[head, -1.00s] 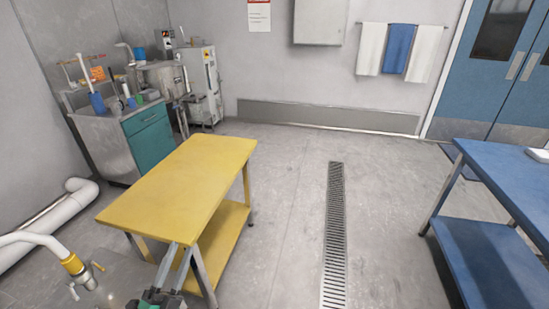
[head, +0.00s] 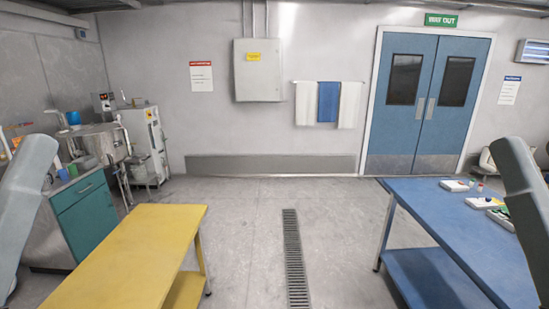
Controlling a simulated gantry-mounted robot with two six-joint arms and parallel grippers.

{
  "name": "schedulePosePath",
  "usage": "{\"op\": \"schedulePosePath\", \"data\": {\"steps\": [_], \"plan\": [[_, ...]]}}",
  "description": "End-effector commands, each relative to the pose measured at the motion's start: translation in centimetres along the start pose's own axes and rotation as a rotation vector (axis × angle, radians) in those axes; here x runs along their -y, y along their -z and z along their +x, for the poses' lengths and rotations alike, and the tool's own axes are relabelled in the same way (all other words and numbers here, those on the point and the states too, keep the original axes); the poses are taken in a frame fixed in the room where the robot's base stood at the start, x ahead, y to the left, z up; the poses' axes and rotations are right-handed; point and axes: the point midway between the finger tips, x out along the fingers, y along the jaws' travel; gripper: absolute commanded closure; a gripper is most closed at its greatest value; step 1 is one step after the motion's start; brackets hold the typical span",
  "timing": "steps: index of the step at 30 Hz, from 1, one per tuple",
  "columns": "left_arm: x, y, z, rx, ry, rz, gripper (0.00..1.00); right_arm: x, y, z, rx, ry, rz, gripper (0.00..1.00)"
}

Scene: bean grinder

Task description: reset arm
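Parts of my two arms show as grey links at the left and right edges of the head view. Neither gripper is in the picture, so their fingers and anything in them are hidden. The yellow table (head: 135,250) stands at the lower left with a bare top. The blue table (head: 440,230) stands at the lower right. No bean grinder can be made out.
White trays with small items (head: 484,202) lie on the blue table's right side. A teal-fronted cabinet (head: 86,215) and metal machines (head: 105,145) stand at the left. A floor drain (head: 293,255) runs through the clear floor between the tables. Blue double doors (head: 425,105) are at the back.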

Motion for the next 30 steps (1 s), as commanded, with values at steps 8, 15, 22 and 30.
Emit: {"op": "schedulePosePath", "data": {"steps": [8,15,22,30], "plan": [[0.1,9.5,10.2,-0.003,0.003,0.007,0.52,0.0,9.8,10.2,-0.008,0.0,0.0,0.5],[0.1,17.7,19.1,-0.003,0.004,0.009,0.52,-0.1,18.1,19.0,-0.008,0.0,0.0,0.5],[0.1,23.9,25.8,-0.002,0.004,0.01,0.52,-0.1,24.3,25.7,-0.008,0.0,0.0,0.5],[0.1,25.0,27.0,-0.002,0.005,0.01,0.52,-0.1,25.4,26.9,-0.007,0.0,0.0,0.5]]}}
